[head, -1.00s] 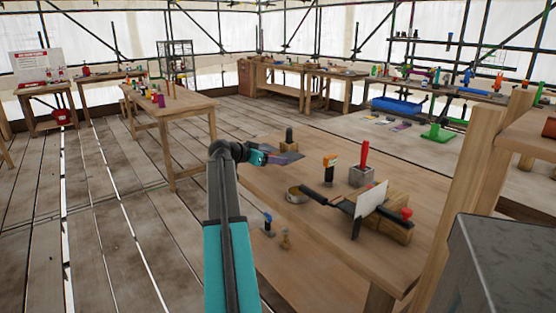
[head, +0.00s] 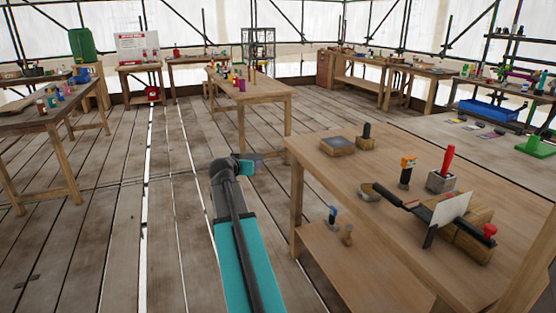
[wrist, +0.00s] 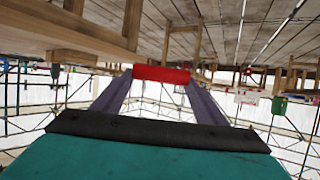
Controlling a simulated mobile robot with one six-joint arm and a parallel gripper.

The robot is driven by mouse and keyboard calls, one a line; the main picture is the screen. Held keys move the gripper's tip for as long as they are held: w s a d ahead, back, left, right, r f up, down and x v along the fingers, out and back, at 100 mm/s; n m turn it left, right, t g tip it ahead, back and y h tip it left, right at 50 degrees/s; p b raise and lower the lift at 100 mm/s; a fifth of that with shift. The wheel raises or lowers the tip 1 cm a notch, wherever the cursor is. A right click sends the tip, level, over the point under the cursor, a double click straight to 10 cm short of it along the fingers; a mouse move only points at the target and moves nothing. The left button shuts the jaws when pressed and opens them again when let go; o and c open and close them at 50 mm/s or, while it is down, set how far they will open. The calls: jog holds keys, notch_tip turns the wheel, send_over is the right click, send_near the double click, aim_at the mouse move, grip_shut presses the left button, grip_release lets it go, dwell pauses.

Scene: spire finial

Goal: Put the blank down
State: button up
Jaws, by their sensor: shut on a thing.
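My gripper (wrist: 161,84) is shut on a red bar (wrist: 162,74), which looks like the blank. In the wrist view it lies crosswise between the tips of the two purple-grey fingers. In the head view my gripper (head: 268,156) shows just left of the near workbench (head: 330,170), by its far left corner. The blank cannot be made out there. A square block with a grey top (head: 338,146) lies on that workbench near the corner, with nothing on it.
The workbench also bears a dark post on a block (head: 366,138), an orange-topped tool (head: 406,170), a red-handled tool (head: 444,168) and a white card (head: 452,208). Another bench (head: 250,92) stands beyond, and a left bench (head: 40,118). Open plank floor lies between.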

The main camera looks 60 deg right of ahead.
jog(key=w+a+n+t+y, duration=0.35)
jog(key=w+a, duration=0.35)
jog(key=a, duration=0.6)
jog(key=w+a+n+t+y, duration=0.2)
jog(key=w+a+n+t, duration=0.15)
jog(key=w+a, duration=0.6)
jog(key=a+r+n+y, duration=0.1)
jog(key=a+n+y, duration=0.2)
jog(key=a, duration=1.1)
jog(key=w+a+r+n+t+y, duration=0.1)
jog(key=a+r+n+y, duration=0.1)
jog(key=a, duration=1.2)
jog(key=shift+w+a+n+y, duration=0.25)
jog(key=shift+n+y, duration=0.35)
jog(key=shift+y, duration=0.35)
jog(key=shift+s+f, duration=0.1)
jog(key=shift+s, duration=0.05)
